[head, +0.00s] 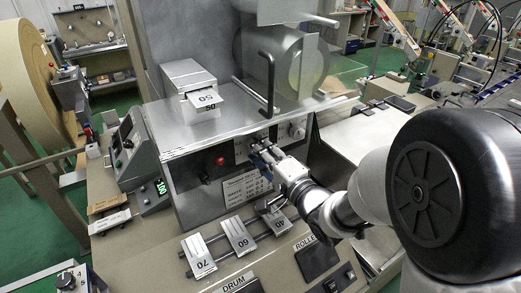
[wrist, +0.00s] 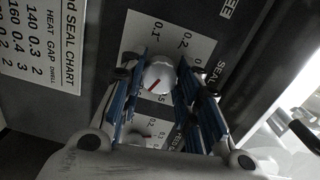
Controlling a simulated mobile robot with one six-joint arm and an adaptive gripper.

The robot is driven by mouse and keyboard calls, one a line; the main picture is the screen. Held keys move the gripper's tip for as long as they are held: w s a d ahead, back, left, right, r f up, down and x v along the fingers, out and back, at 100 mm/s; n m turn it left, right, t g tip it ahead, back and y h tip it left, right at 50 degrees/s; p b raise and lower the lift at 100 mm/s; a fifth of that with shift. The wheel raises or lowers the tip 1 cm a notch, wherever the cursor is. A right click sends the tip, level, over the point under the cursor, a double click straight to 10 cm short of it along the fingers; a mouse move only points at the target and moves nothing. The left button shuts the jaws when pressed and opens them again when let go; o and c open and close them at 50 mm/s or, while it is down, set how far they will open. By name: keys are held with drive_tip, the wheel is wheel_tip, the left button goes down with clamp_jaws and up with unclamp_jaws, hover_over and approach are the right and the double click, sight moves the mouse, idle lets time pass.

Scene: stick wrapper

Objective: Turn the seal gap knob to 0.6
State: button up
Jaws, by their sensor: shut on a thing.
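A round white knob (wrist: 158,76) with a red pointer line sits on a pale scale plate (wrist: 182,28) in the wrist view. The plate shows 0.1 and 0.2; other marks are partly hidden. A label beginning "SEAL" is beside it. The red line runs slantwise across the knob, its outer end towards the lower left. My gripper (wrist: 160,84) has its blue fingers on both sides of the knob, shut on it. In the head view my gripper (head: 262,150) is at the machine's front panel and hides the knob.
A second, smaller knob (wrist: 143,136) with its own scale lies below, between the fingers. A seal chart (wrist: 42,42) is at the left. In the head view a red button (head: 220,161) is left of my gripper, and a bent black handle (head: 269,85) stands above it.

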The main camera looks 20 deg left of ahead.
idle(0.4)
drive_tip(key=o, duration=1.1)
drive_tip(key=v, duration=0.7)
drive_tip(key=shift+s+d, duration=0.2)
